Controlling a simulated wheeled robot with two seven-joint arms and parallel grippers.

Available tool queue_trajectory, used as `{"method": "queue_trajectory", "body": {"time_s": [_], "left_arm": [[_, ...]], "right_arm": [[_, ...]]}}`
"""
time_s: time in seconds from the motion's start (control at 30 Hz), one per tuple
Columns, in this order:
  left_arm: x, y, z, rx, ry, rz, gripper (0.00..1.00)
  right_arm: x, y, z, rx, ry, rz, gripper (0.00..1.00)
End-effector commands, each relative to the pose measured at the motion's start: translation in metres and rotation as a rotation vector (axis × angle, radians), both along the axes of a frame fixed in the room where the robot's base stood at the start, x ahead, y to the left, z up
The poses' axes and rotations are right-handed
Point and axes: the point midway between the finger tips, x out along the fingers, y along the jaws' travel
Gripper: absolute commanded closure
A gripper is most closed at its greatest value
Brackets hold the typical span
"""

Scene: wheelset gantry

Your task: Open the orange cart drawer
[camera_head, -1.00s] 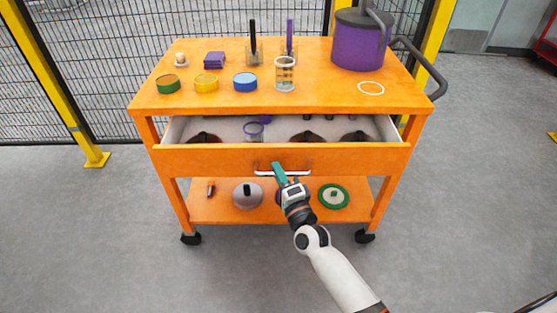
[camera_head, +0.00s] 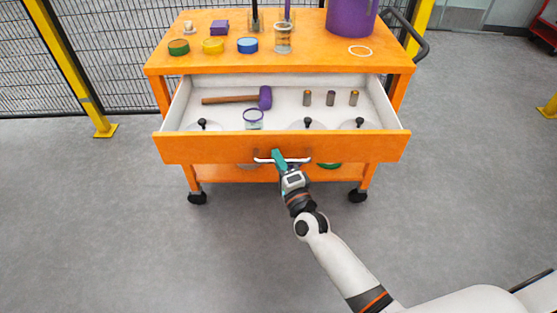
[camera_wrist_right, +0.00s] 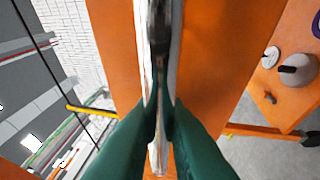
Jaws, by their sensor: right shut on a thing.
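The orange cart (camera_head: 290,62) stands in front of me in the head view. Its drawer (camera_head: 210,150) is pulled well out, and its white inside shows. A metal handle (camera_head: 301,160) sits on the middle of the drawer front. My right gripper (camera_head: 279,158) is shut on this handle. In the right wrist view its green fingers (camera_wrist_right: 163,112) close on the handle bar (camera_wrist_right: 160,40), against the orange drawer front (camera_wrist_right: 225,45). My left gripper is not in view.
In the drawer lie a purple-headed mallet (camera_head: 265,97), several small cylinders (camera_head: 331,98) and black-knobbed lids (camera_head: 308,124). Tins (camera_head: 213,46), a glass beaker (camera_head: 283,40) and a purple pot (camera_head: 351,15) stand on top. Grey floor around the cart is clear; a fence is behind.

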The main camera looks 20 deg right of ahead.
Motion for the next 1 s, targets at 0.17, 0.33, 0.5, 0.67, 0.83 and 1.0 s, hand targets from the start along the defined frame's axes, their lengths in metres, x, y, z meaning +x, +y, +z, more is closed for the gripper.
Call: {"method": "queue_trajectory", "body": {"time_s": [0.17,0.33,0.5,0.67,0.83,1.0], "left_arm": [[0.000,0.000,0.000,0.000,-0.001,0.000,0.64],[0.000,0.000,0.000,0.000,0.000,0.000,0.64],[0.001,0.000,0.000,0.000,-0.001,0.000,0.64],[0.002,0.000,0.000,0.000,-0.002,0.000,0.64],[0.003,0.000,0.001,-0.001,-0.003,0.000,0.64],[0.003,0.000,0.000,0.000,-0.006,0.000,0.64]], "right_arm": [[0.000,0.000,-0.001,0.000,0.002,0.000,1.00],[0.000,0.000,-0.001,0.000,0.001,0.000,0.74],[0.000,0.000,0.000,0.000,0.001,0.000,0.66],[-0.001,0.000,0.000,0.000,0.000,0.000,0.66],[-0.015,-0.002,-0.004,-0.001,0.002,0.000,0.66],[-0.049,-0.006,-0.010,-0.001,0.004,0.001,0.66]]}}
